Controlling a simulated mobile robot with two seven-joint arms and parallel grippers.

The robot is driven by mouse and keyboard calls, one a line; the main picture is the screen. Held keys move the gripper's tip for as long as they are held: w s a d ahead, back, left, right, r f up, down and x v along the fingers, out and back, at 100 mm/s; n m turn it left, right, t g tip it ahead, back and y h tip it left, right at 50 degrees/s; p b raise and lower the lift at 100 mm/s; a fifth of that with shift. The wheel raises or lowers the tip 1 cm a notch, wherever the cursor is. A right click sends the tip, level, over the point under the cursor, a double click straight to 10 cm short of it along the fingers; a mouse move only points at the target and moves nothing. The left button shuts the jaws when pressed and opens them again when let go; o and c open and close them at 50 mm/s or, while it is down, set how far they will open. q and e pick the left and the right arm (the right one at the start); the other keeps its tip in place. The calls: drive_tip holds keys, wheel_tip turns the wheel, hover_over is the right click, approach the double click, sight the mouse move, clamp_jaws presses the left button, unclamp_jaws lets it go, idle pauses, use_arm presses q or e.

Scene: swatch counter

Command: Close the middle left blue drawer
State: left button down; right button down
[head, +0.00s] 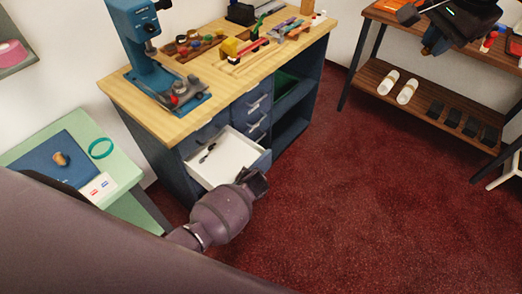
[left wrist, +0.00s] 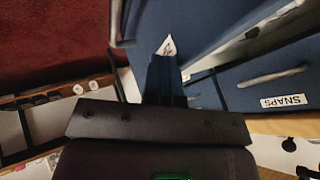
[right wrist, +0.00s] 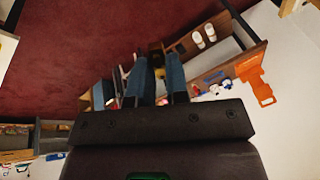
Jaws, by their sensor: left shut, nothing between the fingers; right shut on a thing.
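The blue drawer stands pulled out at the left of the workbench, below a closed drawer; its white interior (head: 222,156) holds a small dark tool. My left gripper (head: 258,180) is at the drawer's front end. In the left wrist view its fingers (left wrist: 166,70) are shut and empty, close to a blue front with a white label (left wrist: 168,45) partly hidden by them. Contact cannot be told. My right gripper (head: 432,42) is over the shelf unit at the upper right. In the right wrist view its fingers (right wrist: 158,75) are shut on a small dark and yellowish thing, mostly hidden.
The wooden benchtop (head: 130,95) bears a blue drill press (head: 140,45) and several small items. A green table (head: 125,170) stands left of the drawers. A two-level shelf unit (head: 385,115) stands at right. Red carpet (head: 340,190) is clear between them.

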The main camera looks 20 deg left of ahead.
use_arm(q)
hover_over(217, 161)
drive_tip(key=shift+a+b, duration=0.1)
drive_tip(key=shift+b, duration=0.25)
idle(0.5)
